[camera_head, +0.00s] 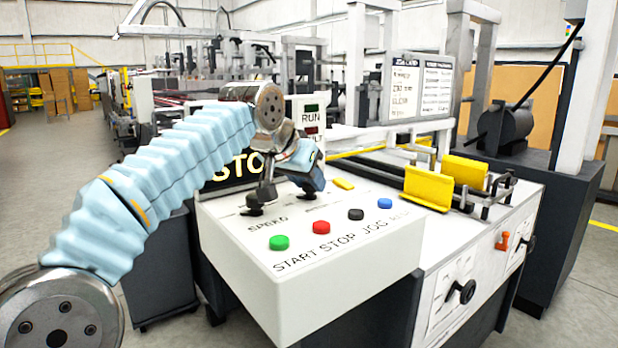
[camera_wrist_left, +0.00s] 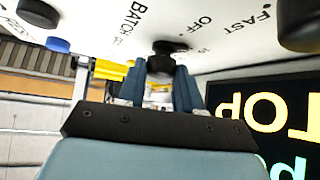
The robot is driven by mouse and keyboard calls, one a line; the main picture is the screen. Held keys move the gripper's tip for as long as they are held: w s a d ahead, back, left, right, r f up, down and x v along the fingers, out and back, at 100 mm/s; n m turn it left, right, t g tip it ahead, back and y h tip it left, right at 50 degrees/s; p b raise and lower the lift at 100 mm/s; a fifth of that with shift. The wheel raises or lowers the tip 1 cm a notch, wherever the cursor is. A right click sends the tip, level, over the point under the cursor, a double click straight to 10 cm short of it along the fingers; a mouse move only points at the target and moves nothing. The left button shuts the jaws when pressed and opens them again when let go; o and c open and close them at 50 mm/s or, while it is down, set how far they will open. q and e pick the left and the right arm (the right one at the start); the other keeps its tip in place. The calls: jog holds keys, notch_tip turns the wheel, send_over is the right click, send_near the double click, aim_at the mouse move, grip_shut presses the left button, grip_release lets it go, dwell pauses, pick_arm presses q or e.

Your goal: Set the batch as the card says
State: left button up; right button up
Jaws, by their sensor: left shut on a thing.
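The control panel (camera_head: 310,240) is a white sloped box with lettering, buttons and knobs. My left gripper (camera_head: 309,192) reaches over its back part. In the left wrist view, its two blue fingers (camera_wrist_left: 162,85) are shut on a black knob (camera_wrist_left: 163,50), between the BATCH and OFF lettering. The fingers touch both sides of it; its pointer is too hidden to read. A dark speed knob (camera_head: 252,209) stands to the left, above the SPEED lettering. The white job card (camera_head: 403,85) stands behind; its lines are too small to read surely. My right gripper is not in view.
Green (camera_head: 279,243), red (camera_head: 321,227), black (camera_head: 356,214) and blue (camera_head: 385,203) buttons line the panel front. A dark display (camera_wrist_left: 265,125) reads STOP. Yellow guides (camera_head: 428,188) and an orange handle (camera_head: 502,241) are at the right.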

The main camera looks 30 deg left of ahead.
pick_arm(q)
jog(key=m+h, duration=0.2)
jog(key=m, duration=0.1)
jog(key=m+h, duration=0.1)
jog(key=shift+w+a+g, duration=0.1)
jog(key=shift+a+g, duration=0.2)
jog(key=shift+g, duration=0.1)
jog(key=shift+w+a+m+g+h, duration=0.1)
jog(key=shift+m+g+h, duration=0.7)
jog(key=shift+m+h, duration=0.95)
jog(key=shift+m+y, duration=0.25)
jog(key=shift+m, duration=0.2)
jog(key=o, duration=1)
jog(key=shift+o, duration=0.2)
